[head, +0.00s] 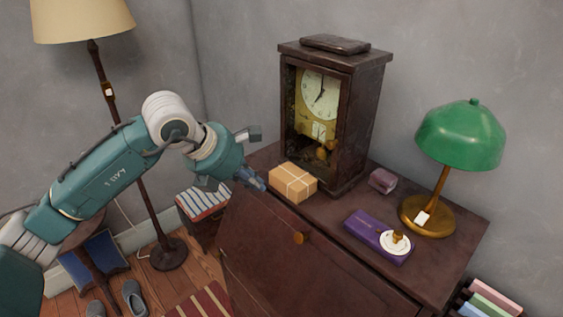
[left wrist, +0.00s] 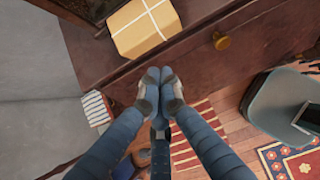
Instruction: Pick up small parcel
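The small parcel (head: 293,183) is a tan box tied with white string. It sits on the front left of the brown cabinet top (head: 338,213), in front of the clock. In the left wrist view the parcel (left wrist: 140,32) is at the top, beyond my fingertips. My left gripper (head: 258,184) is just left of the parcel, apart from it. In the left wrist view my left gripper's fingertips (left wrist: 160,84) are together with nothing visible between them. My right gripper is in neither view.
A tall dark clock (head: 326,115) stands behind the parcel. A purple box (head: 375,235) with a white-and-gold item on it, a small mauve box (head: 383,181) and a green lamp (head: 460,138) are to the right. A floor lamp (head: 110,120) stands behind my left arm.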

